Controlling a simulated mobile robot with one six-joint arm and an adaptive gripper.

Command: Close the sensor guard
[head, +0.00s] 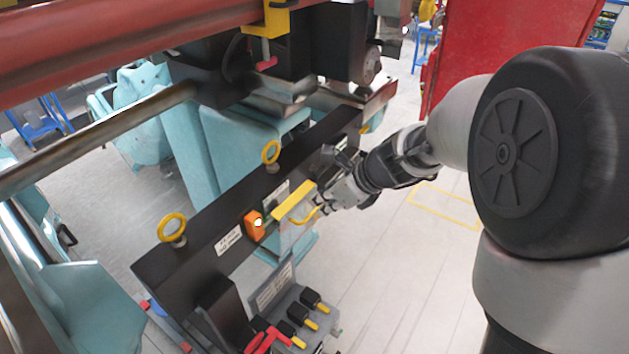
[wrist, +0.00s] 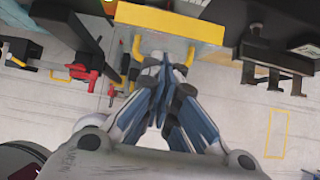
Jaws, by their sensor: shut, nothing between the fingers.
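The sensor guard (head: 294,203) is a plate with a broad yellow edge and a curved yellow handle (head: 306,217). It stands out from the front of a black beam (head: 200,243). An orange sensor (head: 251,226) with a bright white spot shows uncovered to its left on the beam.
Yellow lifting rings (head: 172,228) stand on the beam. Below the guard is a bracket with black-and-yellow levers (head: 298,313) and a red clamp (head: 267,340). Dark fittings (wrist: 268,52) sit right of my gripper in the wrist view. The floor right of the beam is clear.

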